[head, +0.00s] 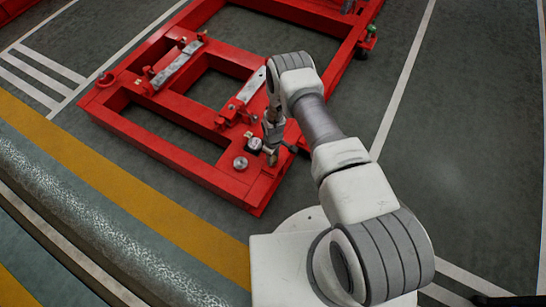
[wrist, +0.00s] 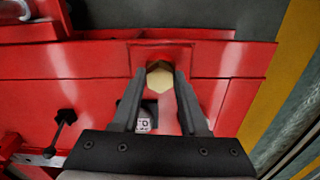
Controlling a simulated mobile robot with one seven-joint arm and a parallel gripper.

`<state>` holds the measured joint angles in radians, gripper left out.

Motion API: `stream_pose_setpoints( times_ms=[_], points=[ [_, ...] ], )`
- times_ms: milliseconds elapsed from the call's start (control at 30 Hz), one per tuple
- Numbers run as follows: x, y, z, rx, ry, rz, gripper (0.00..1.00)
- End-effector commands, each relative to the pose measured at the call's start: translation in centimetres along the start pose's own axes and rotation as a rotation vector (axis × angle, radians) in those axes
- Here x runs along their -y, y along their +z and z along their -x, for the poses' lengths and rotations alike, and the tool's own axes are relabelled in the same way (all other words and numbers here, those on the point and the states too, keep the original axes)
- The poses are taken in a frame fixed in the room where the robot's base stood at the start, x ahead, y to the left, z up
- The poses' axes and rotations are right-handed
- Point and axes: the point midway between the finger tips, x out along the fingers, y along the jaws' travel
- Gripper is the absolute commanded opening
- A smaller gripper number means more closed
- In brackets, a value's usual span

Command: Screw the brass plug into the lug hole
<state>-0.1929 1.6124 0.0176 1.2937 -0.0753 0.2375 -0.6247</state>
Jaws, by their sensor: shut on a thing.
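The brass plug (wrist: 160,76) shows its hexagonal head to the wrist camera, between the two fingertips of my gripper (wrist: 161,78). My gripper is shut on it. In the head view my gripper (head: 271,146) points down over the near right corner of the red frame (head: 185,163), with a small brass spot of the plug (head: 272,159) at its tip. The lug hole itself is hidden, so I cannot tell how deep the plug sits.
A round silver disc (head: 240,163) and a small black-and-white part (head: 254,145) stand on the frame left of my gripper. Grey floor (head: 440,130) right of the frame is clear.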

Motion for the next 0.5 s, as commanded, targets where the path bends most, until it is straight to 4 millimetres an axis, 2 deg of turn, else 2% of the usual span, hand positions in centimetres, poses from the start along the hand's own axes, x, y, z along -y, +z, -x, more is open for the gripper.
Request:
stream_pose_setpoints(
  times_ms=[67, 100, 267, 300, 500],
  points=[
    [-0.34, -0.17, -0.05, -0.007, 0.008, 0.001, 0.0],
    [-0.34, -0.18, -0.05, -0.007, 0.008, 0.002, 0.47],
    [-0.28, -0.12, -0.02, -0.005, 0.006, 0.003, 0.76],
    [-0.25, -0.11, -0.01, -0.004, 0.005, 0.004, 0.78],
    [-0.15, -0.06, 0.0, -0.002, 0.003, 0.005, 0.78]
  ],
)
